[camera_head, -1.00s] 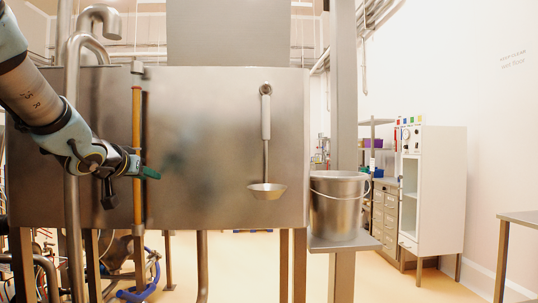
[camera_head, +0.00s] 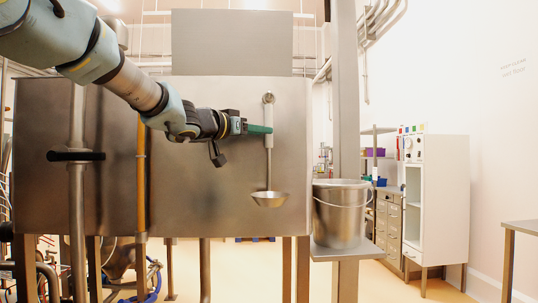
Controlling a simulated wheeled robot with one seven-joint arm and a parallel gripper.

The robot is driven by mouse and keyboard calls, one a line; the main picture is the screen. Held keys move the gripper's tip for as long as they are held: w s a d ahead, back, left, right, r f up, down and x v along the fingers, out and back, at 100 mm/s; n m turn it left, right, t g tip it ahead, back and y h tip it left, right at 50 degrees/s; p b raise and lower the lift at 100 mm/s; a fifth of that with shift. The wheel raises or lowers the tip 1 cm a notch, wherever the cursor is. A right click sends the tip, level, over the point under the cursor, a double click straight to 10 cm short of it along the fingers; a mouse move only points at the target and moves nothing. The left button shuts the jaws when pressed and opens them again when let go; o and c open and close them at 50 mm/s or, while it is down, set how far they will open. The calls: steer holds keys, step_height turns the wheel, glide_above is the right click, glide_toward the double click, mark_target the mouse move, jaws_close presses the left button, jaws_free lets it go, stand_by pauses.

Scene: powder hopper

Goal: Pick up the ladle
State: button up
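The ladle (camera_head: 270,199) hangs upright from a hook (camera_head: 268,98) on the front of the steel hopper (camera_head: 220,215). Its handle has a pale grip, and its shallow metal bowl is at the bottom. My gripper (camera_head: 262,129) reaches in from the left at the height of the upper handle. Its green fingertips overlap the handle in the picture. The side-on view does not show whether the fingers are around the handle, touching it or in front of it, or how far apart they are.
A steel bucket (camera_head: 339,212) stands on a small shelf (camera_head: 348,252) right of the ladle, by a steel post (camera_head: 345,120). Pipes and an orange-brown tube (camera_head: 141,180) run down on the left. A white cabinet (camera_head: 437,200) stands farther back right.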

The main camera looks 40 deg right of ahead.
steer(key=d, duration=0.4)
steer(key=shift+w+r, duration=0.1)
steer(key=shift+w, duration=0.2)
steer(key=shift+c, duration=0.4)
jaws_close()
stand_by(0.7)
